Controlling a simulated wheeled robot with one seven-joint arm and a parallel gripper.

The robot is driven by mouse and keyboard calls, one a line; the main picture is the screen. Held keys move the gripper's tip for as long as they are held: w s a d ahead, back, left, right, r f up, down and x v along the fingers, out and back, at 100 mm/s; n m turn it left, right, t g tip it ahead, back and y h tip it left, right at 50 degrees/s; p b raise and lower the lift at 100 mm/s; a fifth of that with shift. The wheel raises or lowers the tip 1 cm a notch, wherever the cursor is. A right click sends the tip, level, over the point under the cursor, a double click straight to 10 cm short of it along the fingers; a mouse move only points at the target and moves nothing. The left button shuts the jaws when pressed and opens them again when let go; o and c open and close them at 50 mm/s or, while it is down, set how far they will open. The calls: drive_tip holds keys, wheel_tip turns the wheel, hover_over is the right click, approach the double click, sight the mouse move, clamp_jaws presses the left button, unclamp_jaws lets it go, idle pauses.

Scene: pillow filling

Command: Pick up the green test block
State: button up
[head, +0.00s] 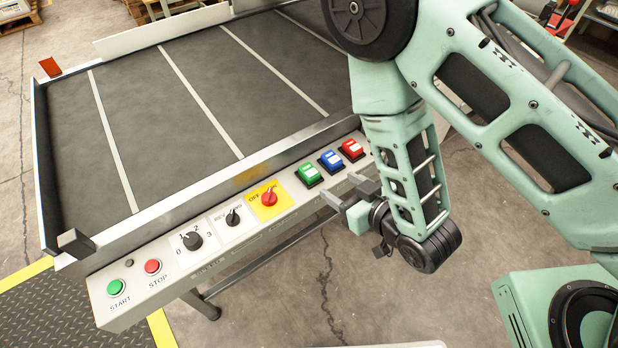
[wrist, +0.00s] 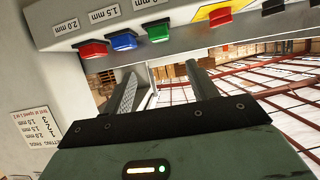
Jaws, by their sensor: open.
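The green test block (head: 310,174) sits on the sloped control panel, first from the left in a row of three blocks. It also shows in the wrist view (wrist: 158,32), above the fingers. My gripper (head: 344,188) is open and empty, in front of the panel's edge and just right of and below the green block in the head view. In the wrist view the two fingers (wrist: 162,76) stand apart with nothing between them. The green block is apart from both fingers.
Blue (head: 331,160) and red (head: 351,149) blocks stand close by on the panel. A red switch on a yellow plate (head: 269,198), a black knob (head: 233,218) and start and stop buttons lie to the left. The dark table bed (head: 190,100) is clear.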

sight(306, 167)
drive_tip(key=b+x, duration=0.8)
drive_tip(key=x, duration=0.2)
drive_tip(key=shift+f+x, duration=0.2)
drive_tip(key=shift+x, duration=2.55)
drive_tip(key=shift+s, duration=0.15)
drive_tip(key=c, duration=1.1)
